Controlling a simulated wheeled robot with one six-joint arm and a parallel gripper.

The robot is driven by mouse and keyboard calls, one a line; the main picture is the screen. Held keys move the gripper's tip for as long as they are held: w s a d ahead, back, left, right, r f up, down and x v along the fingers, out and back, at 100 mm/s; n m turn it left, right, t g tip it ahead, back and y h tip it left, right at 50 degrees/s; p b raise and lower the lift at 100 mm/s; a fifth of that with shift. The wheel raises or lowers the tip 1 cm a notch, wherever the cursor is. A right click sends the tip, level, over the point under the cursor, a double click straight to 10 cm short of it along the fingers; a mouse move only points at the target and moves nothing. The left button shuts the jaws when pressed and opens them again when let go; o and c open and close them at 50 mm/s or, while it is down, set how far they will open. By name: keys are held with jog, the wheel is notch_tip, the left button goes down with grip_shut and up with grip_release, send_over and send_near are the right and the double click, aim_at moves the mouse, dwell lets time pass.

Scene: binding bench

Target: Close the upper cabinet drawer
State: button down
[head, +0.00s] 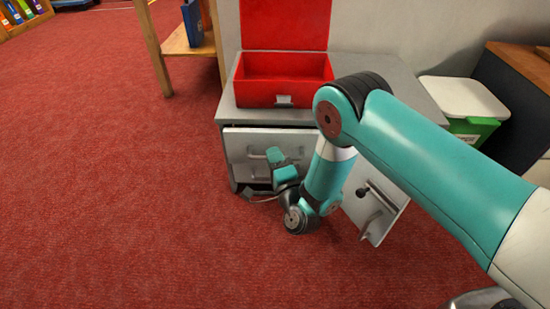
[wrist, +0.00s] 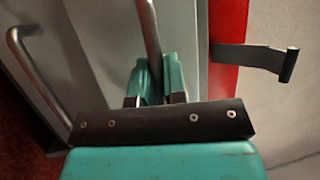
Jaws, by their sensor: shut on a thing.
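The grey cabinet (head: 226,105) stands on the carpet, with the upper drawer (head: 238,146) in its left half. The drawer's pale front appears to stand slightly out, with a dark gap along its top; how far is hard to tell. My gripper (head: 279,160) is at this front. In the wrist view, my gripper (wrist: 156,76) is shut on the upper drawer handle (wrist: 150,35), a metal bar between the two teal fingers. The handle's left end (head: 254,155) shows in the head view. My arm hides the drawer's right side.
A red open-lidded box (head: 265,92) sits on the cabinet top; its latch (wrist: 285,65) shows in the wrist view. A panel with a handle (head: 385,208) projects at the cabinet's right. Another handle (wrist: 35,75) is left of my fingers. Carpet is clear at left.

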jog(key=shift+w+d, duration=0.1)
jog(key=shift+w, duration=1.75)
jog(key=c, duration=1.2)
grip_release()
jog(key=shift+o, duration=0.2)
jog(key=p+v, duration=1.7)
jog(key=p, duration=0.5)
jog(key=shift+s+p, duration=0.2)
jog(key=shift+p, duration=0.2)
